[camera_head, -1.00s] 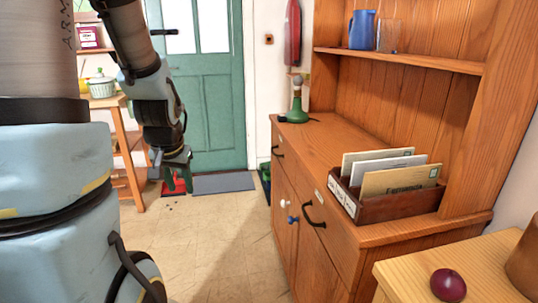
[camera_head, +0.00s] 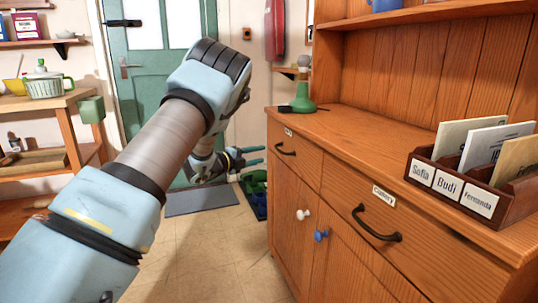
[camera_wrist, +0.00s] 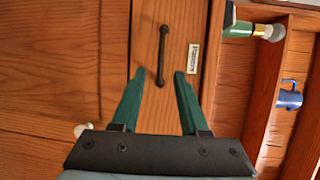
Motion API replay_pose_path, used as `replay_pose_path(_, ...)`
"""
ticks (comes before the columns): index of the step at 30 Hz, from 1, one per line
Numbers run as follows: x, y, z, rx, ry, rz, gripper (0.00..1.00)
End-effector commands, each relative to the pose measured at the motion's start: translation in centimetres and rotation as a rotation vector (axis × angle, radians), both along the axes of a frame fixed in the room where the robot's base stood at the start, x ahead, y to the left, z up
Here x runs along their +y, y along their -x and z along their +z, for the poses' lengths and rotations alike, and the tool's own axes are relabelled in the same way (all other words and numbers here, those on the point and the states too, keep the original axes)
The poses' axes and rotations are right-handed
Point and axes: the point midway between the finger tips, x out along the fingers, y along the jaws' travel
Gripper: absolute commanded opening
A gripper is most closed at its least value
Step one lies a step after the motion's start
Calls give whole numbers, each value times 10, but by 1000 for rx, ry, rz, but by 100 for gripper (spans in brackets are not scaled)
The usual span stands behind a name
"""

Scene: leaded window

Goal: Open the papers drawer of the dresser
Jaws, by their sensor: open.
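The wooden dresser (camera_head: 440,140) stands at the right with two drawers side by side. The left drawer has a black bar handle (camera_head: 285,150) and a small label, too small to read in the head view. In the wrist view that drawer's handle (camera_wrist: 162,50) is in the middle, beside a label (camera_wrist: 193,56) that seems to read "Papers". The drawer is shut. My gripper (camera_head: 262,154) is open and points at this handle. In the wrist view its green fingers (camera_wrist: 159,74) spread to either side of the handle's near end; I cannot tell whether they touch it.
The right drawer (camera_head: 415,240) has its own handle and label. Doors with a white knob (camera_head: 303,214) and a blue knob (camera_head: 321,235) sit below. A letter holder (camera_head: 455,190) and a green-based object (camera_head: 303,97) stand on top. The floor (camera_head: 205,245) before the dresser is clear.

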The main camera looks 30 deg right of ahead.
Motion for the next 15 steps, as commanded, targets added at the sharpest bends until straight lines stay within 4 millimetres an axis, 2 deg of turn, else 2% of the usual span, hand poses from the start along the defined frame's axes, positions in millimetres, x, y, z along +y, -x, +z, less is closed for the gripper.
replay_pose_path(15, -80, -23, -7, 3, 2, 4, 44)
